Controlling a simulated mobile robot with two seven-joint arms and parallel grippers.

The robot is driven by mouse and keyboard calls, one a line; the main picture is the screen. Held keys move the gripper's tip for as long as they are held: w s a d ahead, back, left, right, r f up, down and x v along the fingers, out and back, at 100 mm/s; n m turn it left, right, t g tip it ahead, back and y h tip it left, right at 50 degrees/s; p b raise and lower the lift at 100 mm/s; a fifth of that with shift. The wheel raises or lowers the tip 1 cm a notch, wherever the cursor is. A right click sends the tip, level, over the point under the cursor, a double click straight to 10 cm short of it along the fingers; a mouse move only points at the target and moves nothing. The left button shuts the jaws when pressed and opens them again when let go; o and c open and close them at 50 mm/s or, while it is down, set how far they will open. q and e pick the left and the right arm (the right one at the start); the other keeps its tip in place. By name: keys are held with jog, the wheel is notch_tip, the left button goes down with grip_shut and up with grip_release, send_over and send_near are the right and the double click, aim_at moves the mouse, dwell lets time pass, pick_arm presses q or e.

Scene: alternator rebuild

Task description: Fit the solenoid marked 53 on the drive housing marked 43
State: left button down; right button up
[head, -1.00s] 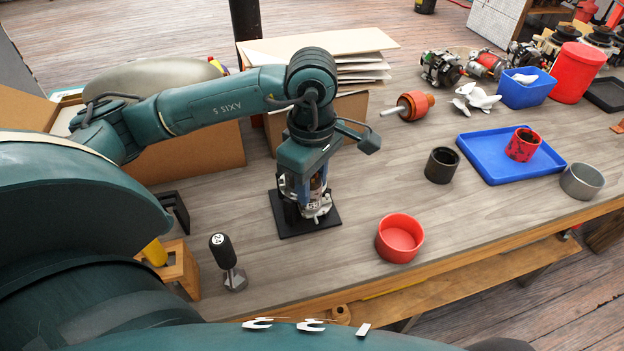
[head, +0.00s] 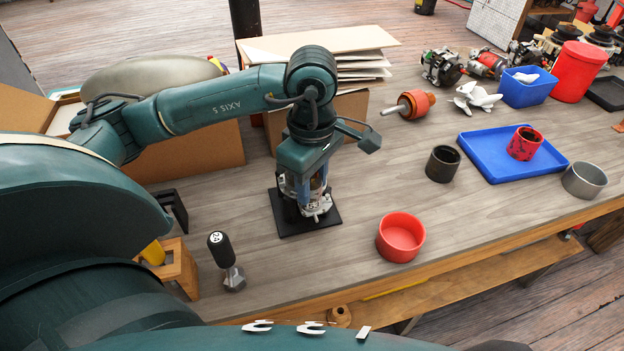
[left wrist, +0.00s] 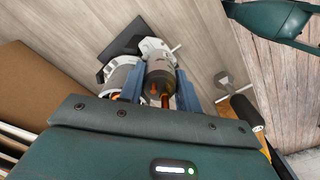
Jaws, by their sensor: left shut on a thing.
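The drive housing (head: 318,209), silvery metal, stands on a black square base plate (head: 290,226) near the middle of the bench. It also shows in the left wrist view (left wrist: 121,76), partly hidden by my gripper. My left gripper (head: 304,190) points down over it. In the left wrist view my blue fingers (left wrist: 159,92) are shut on the solenoid (left wrist: 160,77), a dark cylinder with copper-coloured terminals. The solenoid is right beside the housing; whether it is seated cannot be told. The marks 53 and 43 are not readable. My right gripper is not in view.
A black-handled tool (head: 222,256) stands close by on the left. A red bowl (head: 400,238) and a black cup (head: 442,164) stand to the right, before a blue tray (head: 490,172). Cardboard and stacked boards (head: 345,62) are behind my arm.

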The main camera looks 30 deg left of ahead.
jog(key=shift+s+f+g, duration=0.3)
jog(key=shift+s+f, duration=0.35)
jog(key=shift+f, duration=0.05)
pick_arm(q)
jog(key=c, duration=0.9)
grip_release()
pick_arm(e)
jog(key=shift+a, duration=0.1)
pick_arm(q)
notch_tip(320, 180, up, 13)
jog(key=p, duration=0.2)
notch_tip(320, 180, up, 4)
jog(key=r+p, duration=0.1)
jog(key=p, duration=0.2)
send_over(312, 179)
jog(key=shift+w+a+f, duration=0.3)
jog(key=shift+w+f, duration=0.05)
jog(key=shift+w, duration=0.05)
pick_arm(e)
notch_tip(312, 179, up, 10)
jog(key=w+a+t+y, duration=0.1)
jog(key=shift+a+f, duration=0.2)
